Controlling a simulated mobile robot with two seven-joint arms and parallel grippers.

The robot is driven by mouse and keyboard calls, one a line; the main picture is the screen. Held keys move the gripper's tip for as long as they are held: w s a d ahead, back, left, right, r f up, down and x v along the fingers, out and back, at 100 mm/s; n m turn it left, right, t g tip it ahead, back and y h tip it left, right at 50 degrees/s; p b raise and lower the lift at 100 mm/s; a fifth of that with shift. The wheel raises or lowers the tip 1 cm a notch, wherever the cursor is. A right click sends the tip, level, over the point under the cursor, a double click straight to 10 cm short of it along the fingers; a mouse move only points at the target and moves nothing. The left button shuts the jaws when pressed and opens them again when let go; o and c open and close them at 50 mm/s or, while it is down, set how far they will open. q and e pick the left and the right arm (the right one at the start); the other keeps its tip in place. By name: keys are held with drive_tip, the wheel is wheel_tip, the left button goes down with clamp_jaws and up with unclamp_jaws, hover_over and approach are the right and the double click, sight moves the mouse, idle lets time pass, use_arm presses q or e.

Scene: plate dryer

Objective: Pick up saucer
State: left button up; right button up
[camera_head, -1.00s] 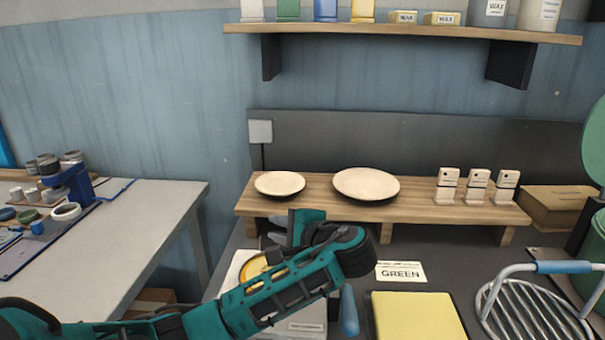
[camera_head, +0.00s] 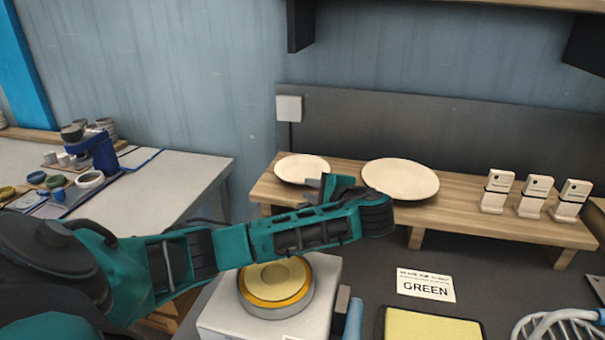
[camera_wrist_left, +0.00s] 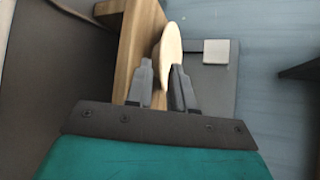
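The saucer (camera_head: 301,168) is the smaller cream dish, lying flat on the left end of the wooden shelf (camera_head: 460,212). It also shows nearly edge-on in the left wrist view (camera_wrist_left: 172,45). My left gripper (camera_head: 316,184) is at the saucer's front right edge, partly hidden by its own wrist. In the left wrist view the two dark fingers of this gripper (camera_wrist_left: 162,68) are apart, with the saucer's near rim between them. A gap seems to show beside the rim; contact is unclear. My right gripper is in no view.
A larger cream plate (camera_head: 401,179) lies close to the saucer's right. Several small white labelled blocks (camera_head: 533,196) stand farther right. A white device with a round yellow top (camera_head: 274,281) and a yellow pad (camera_head: 431,325) are below the shelf. A wall (camera_head: 450,125) rises behind.

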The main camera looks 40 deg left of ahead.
sight(298, 183)
use_arm(q)
drive_tip(key=x, duration=0.6)
drive_tip(key=shift+w+a, duration=0.1)
drive_tip(key=shift+a, duration=0.1)
clamp_jaws()
